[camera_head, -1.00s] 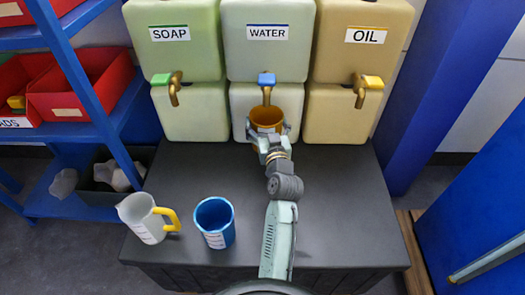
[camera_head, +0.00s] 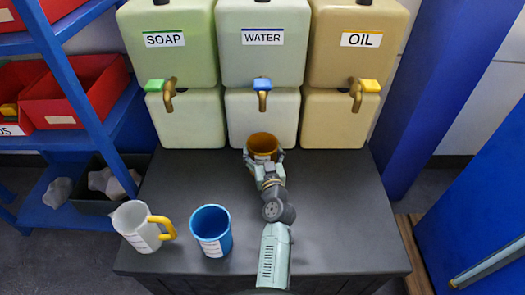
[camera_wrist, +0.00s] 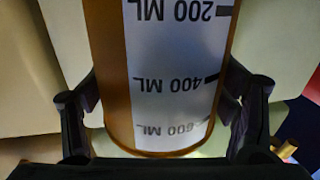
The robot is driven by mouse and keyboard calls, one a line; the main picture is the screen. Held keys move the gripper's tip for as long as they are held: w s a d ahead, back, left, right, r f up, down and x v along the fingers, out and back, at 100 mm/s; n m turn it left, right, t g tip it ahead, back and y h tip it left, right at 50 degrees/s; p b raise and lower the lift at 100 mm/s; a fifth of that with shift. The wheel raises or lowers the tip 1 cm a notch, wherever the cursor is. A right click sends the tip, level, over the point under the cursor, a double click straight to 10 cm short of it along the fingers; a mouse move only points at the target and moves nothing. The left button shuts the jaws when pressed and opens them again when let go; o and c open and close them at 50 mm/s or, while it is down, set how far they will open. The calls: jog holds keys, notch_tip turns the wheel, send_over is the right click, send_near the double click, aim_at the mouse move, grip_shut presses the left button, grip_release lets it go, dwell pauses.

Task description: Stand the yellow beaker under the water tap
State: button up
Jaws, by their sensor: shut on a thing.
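The yellow beaker (camera_head: 263,141), an orange-yellow cup with a white scale label, is upright in the head view, below and in front of the water tap (camera_head: 262,92). The tap has a blue handle and a brass spout on the tank marked WATER. My gripper (camera_head: 264,156) is shut on the beaker from the near side. In the wrist view the beaker (camera_wrist: 178,75) fills the middle, with a finger on each side. I cannot tell whether its base touches the black bench top, as my gripper hides it.
The soap tap (camera_head: 166,93) is left and the oil tap (camera_head: 360,92) right. A blue beaker (camera_head: 211,231) and a white jug with a yellow handle (camera_head: 139,226) stand at the bench's front left. The bench top (camera_head: 345,215) is clear on the right.

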jog(key=shift+r, duration=0.1)
jog(key=o, duration=1.7)
jog(key=shift+f, duration=0.2)
